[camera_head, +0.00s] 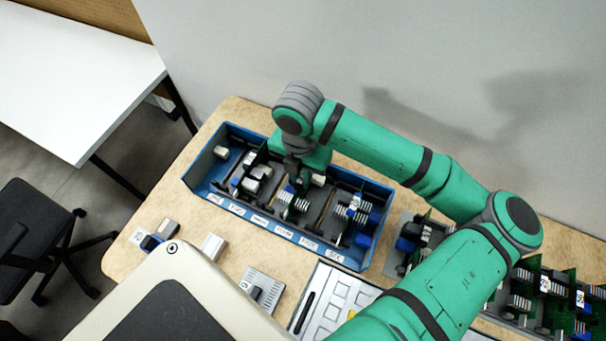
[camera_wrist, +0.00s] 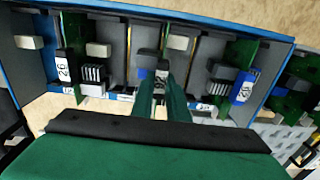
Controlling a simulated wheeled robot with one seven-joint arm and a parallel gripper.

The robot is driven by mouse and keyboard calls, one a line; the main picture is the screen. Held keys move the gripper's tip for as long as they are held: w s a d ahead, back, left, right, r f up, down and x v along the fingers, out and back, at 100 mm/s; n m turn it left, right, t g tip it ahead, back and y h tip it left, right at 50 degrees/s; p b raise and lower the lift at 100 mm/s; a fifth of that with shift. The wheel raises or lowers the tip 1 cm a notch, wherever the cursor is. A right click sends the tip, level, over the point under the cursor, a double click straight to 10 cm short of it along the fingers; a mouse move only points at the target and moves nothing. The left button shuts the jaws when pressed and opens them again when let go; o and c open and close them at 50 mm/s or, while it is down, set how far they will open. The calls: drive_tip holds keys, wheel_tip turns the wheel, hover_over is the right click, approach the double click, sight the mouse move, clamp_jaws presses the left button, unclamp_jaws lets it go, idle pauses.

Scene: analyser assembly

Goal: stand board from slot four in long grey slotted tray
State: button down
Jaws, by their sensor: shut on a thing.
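The blue bin (camera_head: 226,204) has several labelled slots along its front edge, with green boards standing in some of them. My gripper (camera_head: 303,176) reaches down into the middle of the bin. In the wrist view its fingers (camera_wrist: 161,98) are shut on a board with a white number label (camera_wrist: 161,78). The fingers hide most of this board; in the head view its finned block (camera_head: 292,201) shows below them. I cannot tell whether it is still seated. The long grey slotted tray (camera_head: 515,318) is at the right, partly behind my arm, with several green boards in it.
Other boards stand close on both sides, one with a label at left (camera_wrist: 63,68) and one with a blue block at right (camera_wrist: 243,88). A grey vented box (camera_head: 263,289) and a light panel (camera_head: 330,305) lie in front of the bin. A wall rises behind.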

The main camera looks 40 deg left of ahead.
drive_tip(key=shift+s+a+f, duration=0.1)
drive_tip(key=shift+s+f, duration=0.05)
drive_tip(key=shift+f, duration=0.05)
idle(0.5)
drive_tip(key=c, duration=1.6)
unclamp_jaws()
drive_tip(key=shift+c, duration=0.2)
drive_tip(key=shift+o, duration=0.5)
drive_tip(key=shift+w+r, duration=0.1)
drive_tip(key=shift+w, duration=0.1)
drive_tip(key=shift+s+r, duration=0.1)
drive_tip(key=shift+s, duration=0.1)
drive_tip(key=shift+w+r, duration=0.2)
drive_tip(key=shift+r, duration=0.8)
drive_tip(key=shift+s+r, duration=0.2)
drive_tip(key=shift+r, duration=0.05)
